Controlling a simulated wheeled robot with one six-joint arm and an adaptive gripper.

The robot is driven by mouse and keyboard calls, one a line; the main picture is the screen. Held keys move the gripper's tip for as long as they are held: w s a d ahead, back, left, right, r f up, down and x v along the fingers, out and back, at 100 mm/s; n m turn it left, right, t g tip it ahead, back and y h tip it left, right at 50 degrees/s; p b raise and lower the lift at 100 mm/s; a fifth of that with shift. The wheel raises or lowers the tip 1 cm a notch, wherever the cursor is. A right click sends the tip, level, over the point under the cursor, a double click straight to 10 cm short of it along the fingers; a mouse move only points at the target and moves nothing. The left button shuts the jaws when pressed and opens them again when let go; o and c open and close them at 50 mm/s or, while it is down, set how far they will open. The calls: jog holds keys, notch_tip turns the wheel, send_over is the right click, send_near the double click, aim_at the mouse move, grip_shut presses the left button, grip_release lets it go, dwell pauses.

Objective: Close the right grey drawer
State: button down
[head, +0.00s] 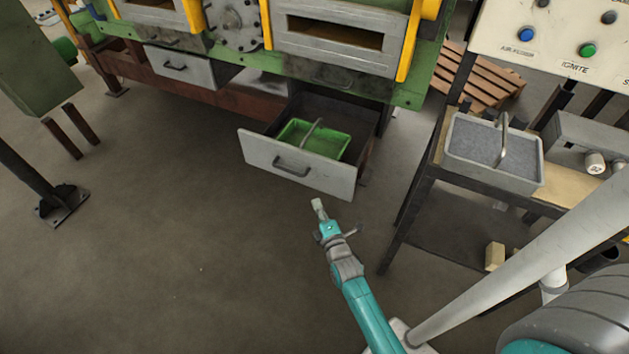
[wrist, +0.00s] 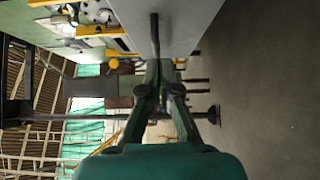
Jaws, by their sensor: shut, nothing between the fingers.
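The right grey drawer (head: 296,165) stands pulled well out under the green furnace frame, with a dark handle on its front. A green tray (head: 314,139) with a grey handle lies inside it. My gripper (head: 317,203) is shut and empty, in front of the drawer and a little below its front panel, near the right end. In the wrist view, the fingers (wrist: 158,88) are together, close to the grey drawer front (wrist: 185,22) and a dark bar that looks like its handle (wrist: 155,35). Whether they touch is unclear.
The left grey drawer (head: 180,67) sits further back on the left. A work table (head: 432,165) with a grey tray (head: 492,185) stands at the right. A wooden pallet (head: 490,75) lies behind. The floor (head: 170,250) left and front is clear.

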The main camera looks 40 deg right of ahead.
aim_at(312, 171)
jog(key=shift+w+d, duration=1.15)
jog(key=shift+w, duration=0.25)
jog(key=shift+w+d, duration=1.2)
jog(key=shift+w, duration=0.15)
jog(key=shift+w+d, duration=1.15)
jog(key=shift+w, duration=0.25)
jog(key=shift+d, duration=0.1)
